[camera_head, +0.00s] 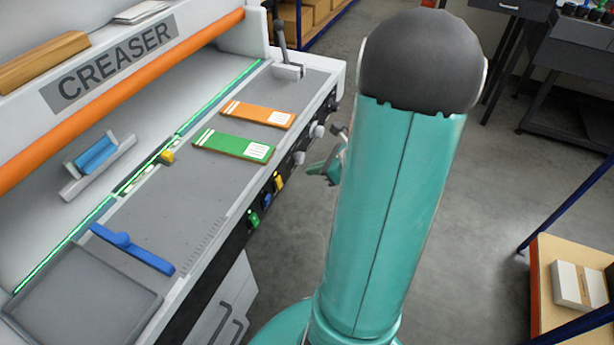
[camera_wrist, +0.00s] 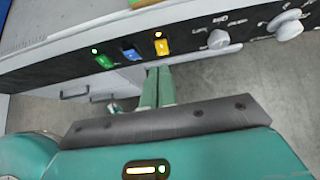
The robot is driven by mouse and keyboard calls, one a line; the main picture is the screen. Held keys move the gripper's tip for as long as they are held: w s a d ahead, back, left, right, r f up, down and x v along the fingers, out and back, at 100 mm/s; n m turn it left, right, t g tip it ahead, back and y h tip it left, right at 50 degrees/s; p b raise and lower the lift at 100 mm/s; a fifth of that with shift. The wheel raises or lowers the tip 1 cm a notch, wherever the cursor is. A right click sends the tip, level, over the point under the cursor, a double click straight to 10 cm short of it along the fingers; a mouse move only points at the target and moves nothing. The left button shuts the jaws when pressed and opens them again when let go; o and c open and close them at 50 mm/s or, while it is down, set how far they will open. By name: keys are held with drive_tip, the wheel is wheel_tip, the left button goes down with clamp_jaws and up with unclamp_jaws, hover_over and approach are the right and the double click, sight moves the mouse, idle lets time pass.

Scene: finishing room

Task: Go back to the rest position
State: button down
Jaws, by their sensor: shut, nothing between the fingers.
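My gripper (camera_wrist: 158,72) shows in the wrist view with its two green fingers side by side, shut and empty. The fingers point toward the lower front of the creaser's control panel (camera_wrist: 190,42). I cannot tell the exact gap to it. In the head view, part of my gripper (camera_head: 322,170) shows beside the front of the creaser (camera_head: 113,64); my large teal arm link hides much of the rest of the arm.
The creaser bed holds an orange card (camera_head: 258,115), a green card (camera_head: 233,145) and a blue stop (camera_head: 132,248). A lever (camera_head: 281,40) stands at its far end. Knobs (camera_head: 298,158) jut from its front. A shelf (camera_head: 545,290) is at right; grey floor lies between.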

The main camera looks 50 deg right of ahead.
drive_tip(key=shift+s+d+r, duration=0.2)
drive_tip(key=shift+s+r, duration=0.25)
drive_tip(key=shift+r, duration=0.35)
drive_tip(key=shift+s, duration=0.1)
drive_tip(key=w+a+r+n+g+y, duration=0.1)
drive_tip(key=a+r+n+g, duration=0.25)
drive_tip(key=a+n, duration=0.45)
drive_tip(key=w+a+r+n+g, duration=0.1)
drive_tip(key=a+r+n+g, duration=0.1)
drive_tip(key=a+r+n, duration=0.6)
drive_tip(key=s+a+r+n+h, duration=0.2)
drive_tip(key=s+a+n, duration=0.1)
drive_tip(key=a+n, duration=0.4)
drive_tip(key=s+a+r+n+t+h, duration=0.1)
drive_tip(key=s+a+r+n+h, duration=0.1)
drive_tip(key=a+n, duration=0.5)
drive_tip(key=shift+s+r+n+h, duration=0.3)
drive_tip(key=shift+s+r+n, duration=0.5)
drive_tip(key=shift+s+n, duration=0.15)
